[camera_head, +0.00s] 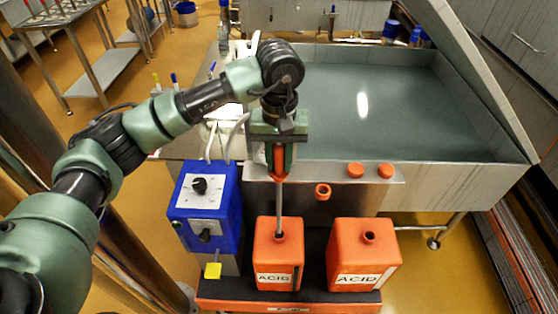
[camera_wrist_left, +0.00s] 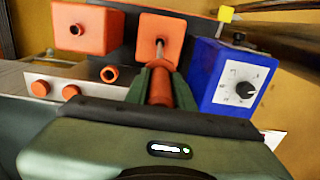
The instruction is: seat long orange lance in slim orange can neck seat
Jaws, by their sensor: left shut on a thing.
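The long orange lance (camera_head: 279,205) has an orange grip on top and a thin grey rod below. My left gripper (camera_head: 280,160) is shut on the orange grip and holds the lance near upright; the grip also shows in the wrist view (camera_wrist_left: 161,88). The slim orange can (camera_head: 266,250), labelled ACID, stands below it. The rod's lower end meets the can's neck and seems to be inside it; its depth is hidden. The orange grip is well above the neck. In the wrist view the rod also meets the slim can (camera_wrist_left: 148,27). My right gripper is out of view.
A wider orange ACID can (camera_head: 350,262) with an open neck stands to the right. A blue box with dials (camera_head: 190,222) is close on the left. An orange ring (camera_head: 322,191) and two orange caps (camera_head: 355,170) are on the steel vat's front.

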